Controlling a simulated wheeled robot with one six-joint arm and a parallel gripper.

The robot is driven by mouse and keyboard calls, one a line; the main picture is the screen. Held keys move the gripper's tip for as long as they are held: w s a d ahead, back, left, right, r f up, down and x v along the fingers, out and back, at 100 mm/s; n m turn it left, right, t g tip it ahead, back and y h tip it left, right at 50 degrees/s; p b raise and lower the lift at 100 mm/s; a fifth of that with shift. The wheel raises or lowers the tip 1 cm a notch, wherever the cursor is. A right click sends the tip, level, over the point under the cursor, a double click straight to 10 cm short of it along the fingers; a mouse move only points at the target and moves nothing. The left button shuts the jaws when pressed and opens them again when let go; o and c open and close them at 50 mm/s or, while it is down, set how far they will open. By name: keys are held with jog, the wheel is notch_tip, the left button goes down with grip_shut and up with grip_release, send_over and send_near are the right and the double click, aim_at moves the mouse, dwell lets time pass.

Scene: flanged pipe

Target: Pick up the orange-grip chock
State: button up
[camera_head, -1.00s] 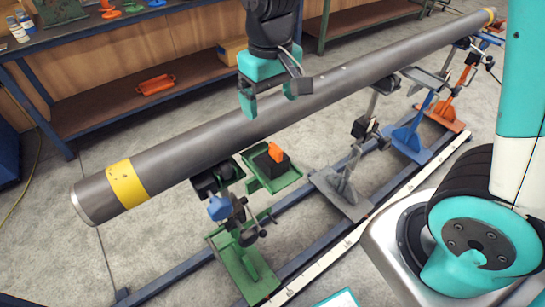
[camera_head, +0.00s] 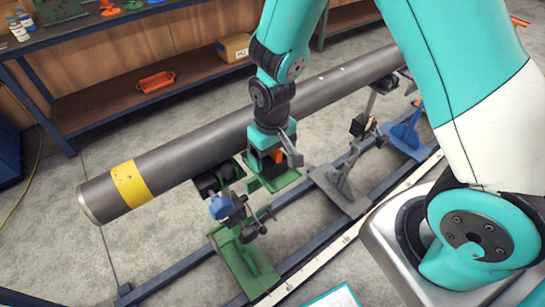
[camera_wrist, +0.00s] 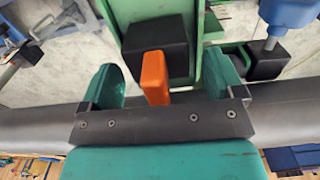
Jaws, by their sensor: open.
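The orange-grip chock (camera_head: 277,156) sits on a green tray-like support (camera_head: 287,181) beside the steel pipe. In the wrist view its orange grip (camera_wrist: 155,77) stands up from a black block (camera_wrist: 156,48). My gripper (camera_head: 276,150) is lowered over the chock from above. In the wrist view my gripper (camera_wrist: 164,82) is open, with one teal finger on each side of the orange grip and a visible gap on both sides. The head view shows the chock partly hidden behind the gripper.
The long grey pipe (camera_head: 200,141) with a yellow band runs close behind the gripper. A green stand with a blue knob (camera_head: 221,207) is to the left. A grey stand (camera_head: 342,185) and a blue stand (camera_head: 406,136) are to the right. A blue-framed shelf (camera_head: 95,118) is behind.

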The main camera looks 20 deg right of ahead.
jog(key=shift+f, duration=0.2)
jog(key=c, duration=1.2)
jog(key=shift+r, duration=0.1)
notch_tip(320, 180, up, 19)
jog(key=f+p, duration=0.2)
jog(key=f, duration=0.1)
jog(key=f+p, duration=0.2)
jog(key=f, duration=0.1)
jog(key=f+p, duration=0.2)
jog(key=f, duration=0.1)
jog(key=shift+w+a+f, duration=0.1)
jog(key=shift+w+f, duration=0.2)
jog(key=shift+f, duration=0.1)
jog(key=shift+f+b, duration=3.75)
jog(key=shift+f, duration=0.8)
